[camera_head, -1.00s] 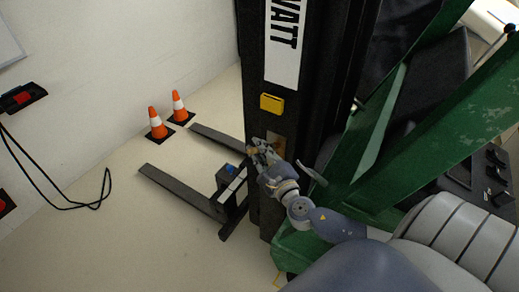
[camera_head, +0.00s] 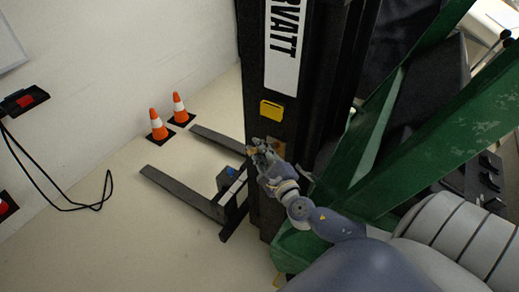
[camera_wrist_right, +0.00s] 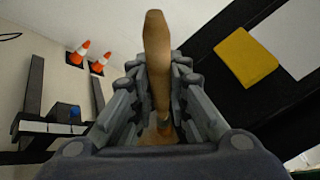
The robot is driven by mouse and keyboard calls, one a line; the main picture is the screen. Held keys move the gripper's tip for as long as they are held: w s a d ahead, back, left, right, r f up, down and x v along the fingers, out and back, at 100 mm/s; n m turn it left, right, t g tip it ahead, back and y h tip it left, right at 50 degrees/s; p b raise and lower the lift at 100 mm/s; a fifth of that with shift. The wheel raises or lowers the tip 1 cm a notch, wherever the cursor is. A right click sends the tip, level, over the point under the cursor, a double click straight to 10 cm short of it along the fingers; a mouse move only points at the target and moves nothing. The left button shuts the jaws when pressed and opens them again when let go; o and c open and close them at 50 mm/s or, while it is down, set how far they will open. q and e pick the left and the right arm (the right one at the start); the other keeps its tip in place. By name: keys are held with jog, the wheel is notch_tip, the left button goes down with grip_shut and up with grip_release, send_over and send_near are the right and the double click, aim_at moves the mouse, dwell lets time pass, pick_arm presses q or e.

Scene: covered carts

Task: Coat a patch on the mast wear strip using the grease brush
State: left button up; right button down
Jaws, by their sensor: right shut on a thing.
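My right gripper (camera_head: 258,148) is in front of the lower part of the black mast (camera_head: 262,200). In the right wrist view its fingers are shut on the grease brush, whose wooden handle (camera_wrist_right: 157,60) stands up between them. The brush's bristles cannot be made out. A small tan-brown patch (camera_head: 277,147) on the mast, which may be the wear strip, shows just behind the gripper and is partly hidden by it. I cannot tell whether the brush touches the mast. My left gripper is not in view.
A yellow block (camera_head: 271,110) sits on the mast above the gripper. A green frame (camera_head: 430,120) rises at the right. Dark forks (camera_head: 180,190) extend low over the floor at left. Two orange cones (camera_head: 157,125) stand by the wall, where a black cable (camera_head: 75,207) hangs.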

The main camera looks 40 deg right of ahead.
jog(key=shift+r+p, duration=0.3)
jog(key=shift+r, duration=0.2)
jog(key=shift+w, duration=0.1)
jog(key=shift+w+a, duration=0.15)
jog(key=shift+w, duration=0.25)
jog(key=shift+f, duration=0.2)
